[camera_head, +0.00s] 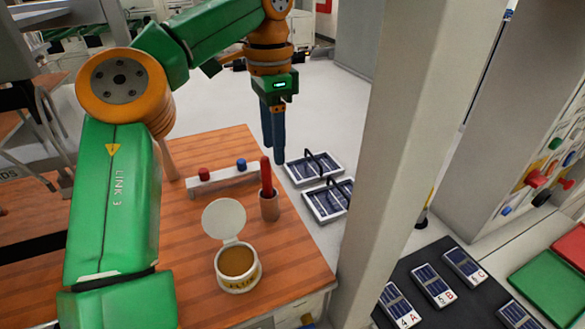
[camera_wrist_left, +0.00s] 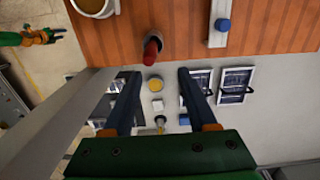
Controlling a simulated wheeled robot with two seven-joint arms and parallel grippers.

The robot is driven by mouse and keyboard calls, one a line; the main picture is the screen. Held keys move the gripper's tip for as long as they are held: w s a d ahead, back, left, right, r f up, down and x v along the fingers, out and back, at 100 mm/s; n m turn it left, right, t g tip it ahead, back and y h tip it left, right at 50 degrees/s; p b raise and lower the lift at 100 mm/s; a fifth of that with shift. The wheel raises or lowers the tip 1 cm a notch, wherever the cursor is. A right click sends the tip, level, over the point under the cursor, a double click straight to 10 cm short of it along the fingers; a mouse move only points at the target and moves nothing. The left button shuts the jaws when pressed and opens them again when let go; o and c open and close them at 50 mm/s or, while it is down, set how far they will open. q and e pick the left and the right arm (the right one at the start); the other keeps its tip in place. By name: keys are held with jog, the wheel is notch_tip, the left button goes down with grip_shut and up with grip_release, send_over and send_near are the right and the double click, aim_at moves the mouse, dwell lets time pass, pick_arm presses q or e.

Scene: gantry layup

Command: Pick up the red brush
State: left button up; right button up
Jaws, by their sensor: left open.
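The red brush (camera_head: 266,174) stands upright in a small brown cup (camera_head: 269,206) near the far right edge of the wooden table. Only its red handle shows above the rim; its lower end is hidden. My left gripper (camera_head: 273,150) hangs fingers down just behind the brush in the head view. It is open and empty. In the left wrist view, the red brush (camera_wrist_left: 151,48) lies ahead of the gap between the spread fingers (camera_wrist_left: 160,82), apart from them.
An open-lidded tub (camera_head: 238,268) stands on the table in front of the cup. A pale block with red and blue knobs (camera_head: 222,179) is left of the cup. Trays with handles (camera_head: 314,168) lie beyond the table edge. A thick grey post (camera_head: 395,150) rises to the right.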

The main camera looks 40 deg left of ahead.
aim_at(263, 157)
pick_arm(q)
jog(key=shift+s+f, duration=1.2)
jog(key=shift+s, duration=0.05)
notch_tip(263, 157, down, 4)
jog(key=shift+w+f, duration=0.2)
jog(key=shift+s+r, duration=0.1)
jog(key=shift+s, duration=0.15)
jog(key=c, duration=0.8)
jog(key=shift+w, duration=0.1)
grip_shut()
pick_arm(e)
jog(key=shift+s+r, duration=0.1)
jog(key=shift+s, duration=0.5)
